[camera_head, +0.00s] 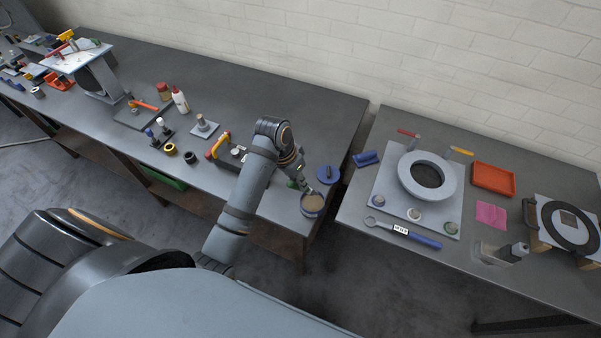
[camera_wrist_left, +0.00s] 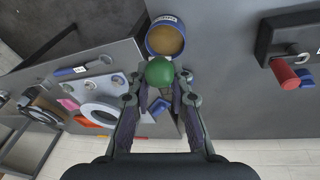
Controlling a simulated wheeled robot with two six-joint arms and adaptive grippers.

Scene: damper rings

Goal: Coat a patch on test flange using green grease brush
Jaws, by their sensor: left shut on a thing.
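My left gripper (camera_head: 298,176) is shut on the green grease brush (camera_head: 294,184), at the right end of the left table. In the left wrist view the brush's rounded green end (camera_wrist_left: 159,71) sits between the fingers (camera_wrist_left: 160,92) and hides the rest of the brush. A blue-rimmed pot of tan grease (camera_head: 312,204) is right beside the gripper; it also shows in the left wrist view (camera_wrist_left: 165,40). Whether the bristles touch the grease is unclear. A grey flange ring (camera_head: 407,182) lies on a pale plate on the right table. My right gripper is out of view.
A gap separates the tables. The right table holds a blue-handled wrench (camera_head: 424,241), an orange tray (camera_head: 493,180), a pink cloth (camera_head: 491,214) and a black ring (camera_head: 555,232). A black block with a red handle (camera_head: 217,145) stands left of my arm.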

